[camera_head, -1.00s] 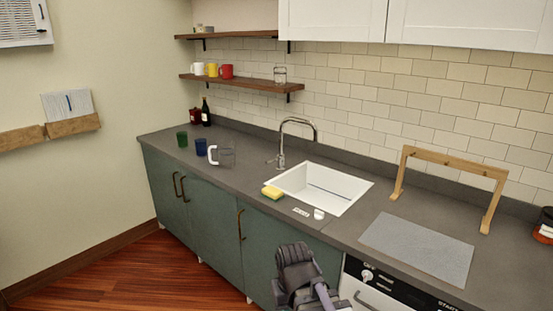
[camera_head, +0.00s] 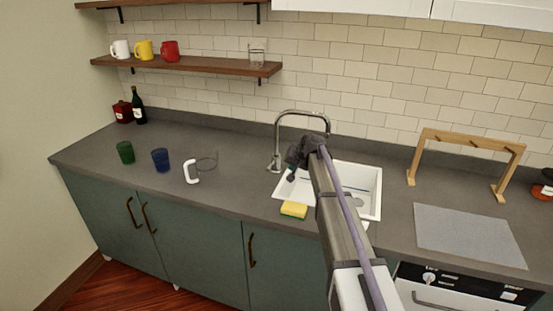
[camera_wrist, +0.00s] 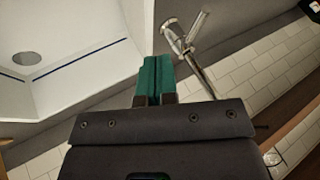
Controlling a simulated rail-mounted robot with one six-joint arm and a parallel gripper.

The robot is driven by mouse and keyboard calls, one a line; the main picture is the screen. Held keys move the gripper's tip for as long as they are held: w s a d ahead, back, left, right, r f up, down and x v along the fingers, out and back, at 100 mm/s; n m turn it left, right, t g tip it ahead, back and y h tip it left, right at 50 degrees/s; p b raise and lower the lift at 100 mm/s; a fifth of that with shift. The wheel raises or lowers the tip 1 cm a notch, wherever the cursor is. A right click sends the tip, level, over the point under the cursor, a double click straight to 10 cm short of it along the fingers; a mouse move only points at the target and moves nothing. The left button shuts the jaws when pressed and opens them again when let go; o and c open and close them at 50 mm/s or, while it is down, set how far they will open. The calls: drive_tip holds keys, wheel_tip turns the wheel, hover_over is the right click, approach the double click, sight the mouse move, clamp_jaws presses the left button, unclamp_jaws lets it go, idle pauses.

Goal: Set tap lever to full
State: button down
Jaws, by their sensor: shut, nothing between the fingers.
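The chrome tap (camera_head: 277,140) stands on the counter behind the left end of the white sink, with a tall arched spout. In the wrist view the tap (camera_wrist: 187,58) is just beyond the fingertips and to their right. A short lever (camera_wrist: 197,27) branches from its lower body there, angled away from the column. My gripper (camera_head: 291,178) is over the left part of the sink, right of the tap's base. Its teal fingers (camera_wrist: 157,62) are shut together, with nothing between them. They appear apart from the lever. In the head view the lever is too small to make out clearly.
The white sink (camera_head: 371,192) lies under my arm, with a yellow-green sponge (camera_head: 293,210) at its front left. A wooden rack (camera_head: 470,142) and grey mat (camera_head: 470,235) are right.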

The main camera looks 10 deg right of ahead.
sight(272, 164)
drive_tip(key=shift+t, duration=0.3)
drive_tip(key=shift+w+a+f+b, duration=0.85)
drive_tip(key=shift+w+f+b, duration=0.25)
drive_tip(key=shift+w, duration=0.3)
drive_tip(key=shift+w+a+f+b, duration=0.9)
drive_tip(key=shift+w+b, duration=0.3)
drive_tip(key=shift+w, duration=0.2)
drive_tip(key=shift+w+a+f+b, duration=0.8)
drive_tip(key=shift+w+f+b, duration=0.3)
drive_tip(key=shift+w, duration=0.3)
drive_tip(key=shift+m, duration=0.4)
